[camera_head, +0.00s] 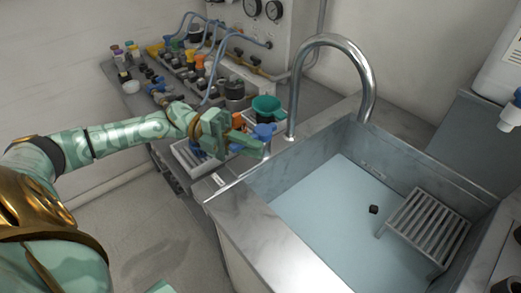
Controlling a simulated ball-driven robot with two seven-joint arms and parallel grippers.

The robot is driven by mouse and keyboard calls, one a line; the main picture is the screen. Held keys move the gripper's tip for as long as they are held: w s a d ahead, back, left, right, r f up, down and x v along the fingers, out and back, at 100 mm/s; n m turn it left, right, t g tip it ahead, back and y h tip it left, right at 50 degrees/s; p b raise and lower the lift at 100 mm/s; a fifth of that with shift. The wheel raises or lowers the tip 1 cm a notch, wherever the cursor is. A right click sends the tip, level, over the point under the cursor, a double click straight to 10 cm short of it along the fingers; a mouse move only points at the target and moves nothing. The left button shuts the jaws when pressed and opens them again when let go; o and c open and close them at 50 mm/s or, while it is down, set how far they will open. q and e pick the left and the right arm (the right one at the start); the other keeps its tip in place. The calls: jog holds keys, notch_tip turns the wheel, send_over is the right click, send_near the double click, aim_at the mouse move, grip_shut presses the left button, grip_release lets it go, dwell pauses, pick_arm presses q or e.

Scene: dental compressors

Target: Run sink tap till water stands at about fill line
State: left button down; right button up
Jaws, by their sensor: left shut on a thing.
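The steel sink (245,221) is at the right, with the tall curved tap (368,80) at its back left corner. A flat pale blue surface (325,215), apparently water, covers the bottom. A small faint mark (373,171) shows on the back wall just above it; I cannot tell if it is the fill line. No stream is visible at the spout. My left gripper (255,143) is shut on the blue tap handle (265,131) beside the tap base; its fingers partly hide the handle.
A slatted rack (428,228) and a small dark block (374,209) are in the sink. A teal cup (267,106) stands behind my gripper. A white tray (190,160) lies below my forearm. The bench behind is crowded with valves and hoses.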

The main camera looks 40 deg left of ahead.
dwell(0.4)
pick_arm(q)
jog(key=c, duration=1.4)
grip_release()
jog(key=shift+a, duration=0.1)
jog(key=shift+c, duration=0.2)
